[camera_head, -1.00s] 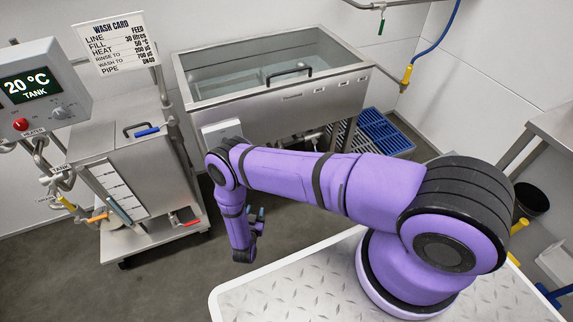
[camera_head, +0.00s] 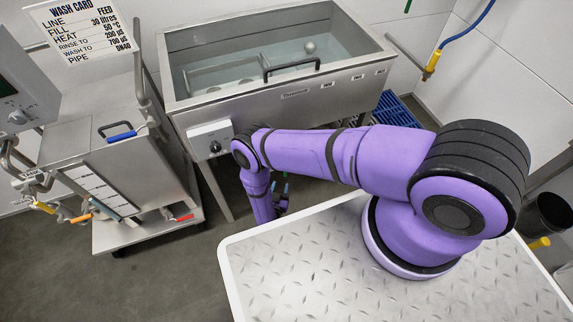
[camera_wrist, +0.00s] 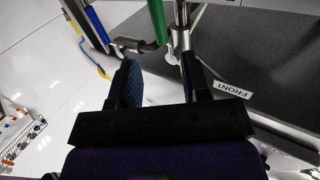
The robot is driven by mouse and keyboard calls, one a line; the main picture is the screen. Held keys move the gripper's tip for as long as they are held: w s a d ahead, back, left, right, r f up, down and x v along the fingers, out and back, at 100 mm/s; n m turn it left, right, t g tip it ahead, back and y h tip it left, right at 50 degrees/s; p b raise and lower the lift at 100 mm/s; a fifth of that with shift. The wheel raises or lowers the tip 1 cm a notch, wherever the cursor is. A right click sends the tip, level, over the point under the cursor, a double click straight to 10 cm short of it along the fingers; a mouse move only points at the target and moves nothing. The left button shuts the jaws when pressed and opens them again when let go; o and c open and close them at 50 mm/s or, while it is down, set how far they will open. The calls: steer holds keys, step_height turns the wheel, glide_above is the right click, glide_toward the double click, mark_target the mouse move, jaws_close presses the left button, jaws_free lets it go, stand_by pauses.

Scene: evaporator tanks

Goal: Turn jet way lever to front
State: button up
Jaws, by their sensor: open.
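In the wrist view, my gripper (camera_wrist: 160,62) is open, with its two dark fingers apart and nothing between them. A green lever handle (camera_wrist: 157,25) hangs beyond the fingertips, close to a metal pipe and fitting. A white label reading FRONT (camera_wrist: 232,89) lies to its right, upside down in this view, on a dark grey surface. In the head view, my gripper (camera_head: 281,197) is low in front of the sink, partly hidden by my arm. A green tip (camera_head: 408,6) shows at the top edge there. I cannot tell whether it is the same lever.
A steel sink (camera_head: 270,105) with water and a black handle stands behind my arm. A control box with a knob (camera_head: 210,140) is on its front. A steel tank (camera_head: 125,165) on a trolley stands at left. A blue hose with a yellow nozzle (camera_head: 432,62) hangs at right.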

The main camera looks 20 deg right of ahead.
steer(key=x, duration=0.9)
steer(key=shift+w+d, duration=0.15)
steer(key=shift+w, duration=0.05)
steer(key=shift+c, duration=0.3)
jaws_close()
